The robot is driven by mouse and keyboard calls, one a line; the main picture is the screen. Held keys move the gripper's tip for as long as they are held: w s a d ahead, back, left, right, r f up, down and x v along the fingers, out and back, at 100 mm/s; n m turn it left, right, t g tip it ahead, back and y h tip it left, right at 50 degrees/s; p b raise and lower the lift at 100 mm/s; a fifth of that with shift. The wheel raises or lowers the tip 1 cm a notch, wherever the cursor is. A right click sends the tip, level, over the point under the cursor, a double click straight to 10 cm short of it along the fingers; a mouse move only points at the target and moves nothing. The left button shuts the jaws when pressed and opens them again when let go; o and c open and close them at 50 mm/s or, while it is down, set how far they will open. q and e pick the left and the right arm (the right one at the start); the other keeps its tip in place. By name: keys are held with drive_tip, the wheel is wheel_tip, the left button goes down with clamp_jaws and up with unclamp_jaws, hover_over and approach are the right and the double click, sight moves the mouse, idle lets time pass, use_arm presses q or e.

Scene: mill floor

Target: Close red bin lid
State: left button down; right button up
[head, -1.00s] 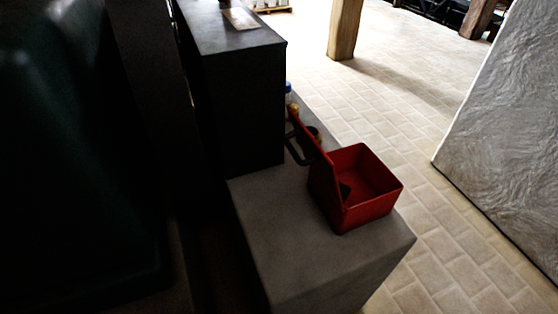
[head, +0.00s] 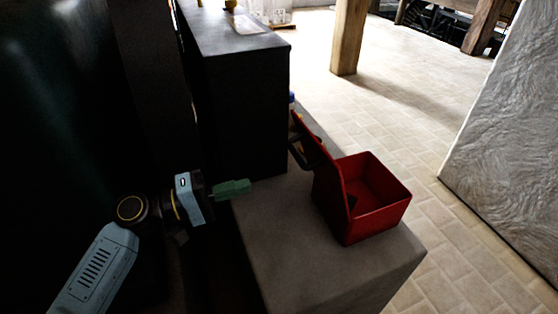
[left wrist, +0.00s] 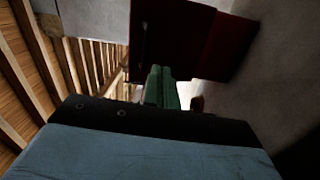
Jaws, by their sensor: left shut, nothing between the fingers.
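The red bin (head: 376,222) stands on a grey block, its inside empty as far as I can see. Its red lid (head: 318,150) is open, tilted up on the left side of the bin, with a dark handle (head: 298,152) on its outer face. My left gripper (head: 248,186), with green fingers, is shut and empty, left of the lid and apart from it. In the left wrist view the green fingers (left wrist: 162,85) point toward the dark red lid (left wrist: 165,40), with the bin (left wrist: 228,45) beside it. My right gripper is not in view.
The grey block (head: 285,250) has bare top left of the bin. A tall dark cabinet (head: 245,115) stands behind it. A blue-capped item (head: 292,98) is partly hidden behind the lid. Tiled floor (head: 400,140) lies open to the right, near a pale stone slab (head: 515,150).

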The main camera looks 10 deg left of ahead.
sight(294, 155)
use_arm(q)
drive_tip(key=shift+n+t+h, duration=0.3)
drive_tip(key=shift+n+t, duration=0.1)
drive_tip(key=shift+n, duration=0.1)
drive_tip(key=w+d+r, duration=0.1)
drive_tip(key=w+d, duration=0.1)
drive_tip(key=w+d+r+p, duration=0.1)
drive_tip(key=w+d, duration=0.1)
drive_tip(key=w+d+r, duration=0.1)
drive_tip(key=w+d, duration=0.1)
drive_tip(key=shift+d, duration=0.2)
drive_tip(key=shift+w+d, duration=0.25)
drive_tip(key=shift+d, duration=0.15)
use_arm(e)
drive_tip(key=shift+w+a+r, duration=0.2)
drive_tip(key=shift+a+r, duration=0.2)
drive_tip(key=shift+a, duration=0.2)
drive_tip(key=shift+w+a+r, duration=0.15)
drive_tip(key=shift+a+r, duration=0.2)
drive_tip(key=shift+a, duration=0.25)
use_arm(q)
drive_tip(key=shift+p, duration=0.35)
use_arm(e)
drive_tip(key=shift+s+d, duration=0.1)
